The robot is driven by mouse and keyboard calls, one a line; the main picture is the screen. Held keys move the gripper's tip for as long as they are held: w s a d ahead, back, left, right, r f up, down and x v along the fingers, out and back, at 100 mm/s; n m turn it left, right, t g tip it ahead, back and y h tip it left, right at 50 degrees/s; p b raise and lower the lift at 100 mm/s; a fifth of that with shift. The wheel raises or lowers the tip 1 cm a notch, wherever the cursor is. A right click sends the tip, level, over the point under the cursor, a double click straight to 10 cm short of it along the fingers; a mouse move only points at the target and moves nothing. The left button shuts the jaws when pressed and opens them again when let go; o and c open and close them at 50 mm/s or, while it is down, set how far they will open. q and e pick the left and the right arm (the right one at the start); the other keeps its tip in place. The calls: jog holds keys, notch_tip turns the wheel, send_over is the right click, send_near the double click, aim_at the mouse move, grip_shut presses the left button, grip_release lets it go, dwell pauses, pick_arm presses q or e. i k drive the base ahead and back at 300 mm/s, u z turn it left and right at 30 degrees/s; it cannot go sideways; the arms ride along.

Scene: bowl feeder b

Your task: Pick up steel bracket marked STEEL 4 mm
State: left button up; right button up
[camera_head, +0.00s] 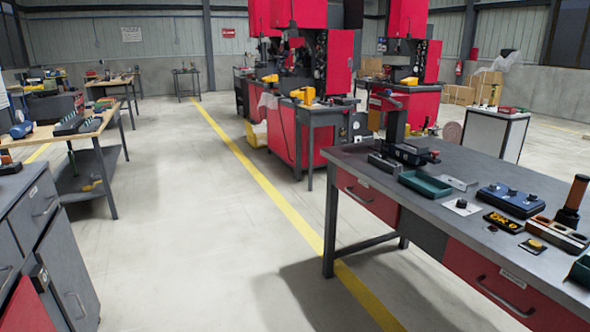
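On the grey workbench (365,158) at the right lies a small bent piece of bare grey metal (456,183), just right of a green tray. It looks like a bracket, but no marking can be read on it. A flat light metal plate (462,208) with a dark round knob on it lies nearer the bench's front edge. I cannot tell from here which piece bears STEEL 4 mm. Neither of my grippers shows in the head view.
The green tray (425,184) and a vise-like tool (397,140) stand at the bench's left end. A blue box (510,200) and several small items crowd its right part. Red drawers (366,197) sit below. Open floor (190,230) lies to the left; a grey cabinet (35,235) stands far left.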

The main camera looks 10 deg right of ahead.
aim_at(425, 149)
jog(key=i, duration=3.75)
jog(key=z, duration=1.95)
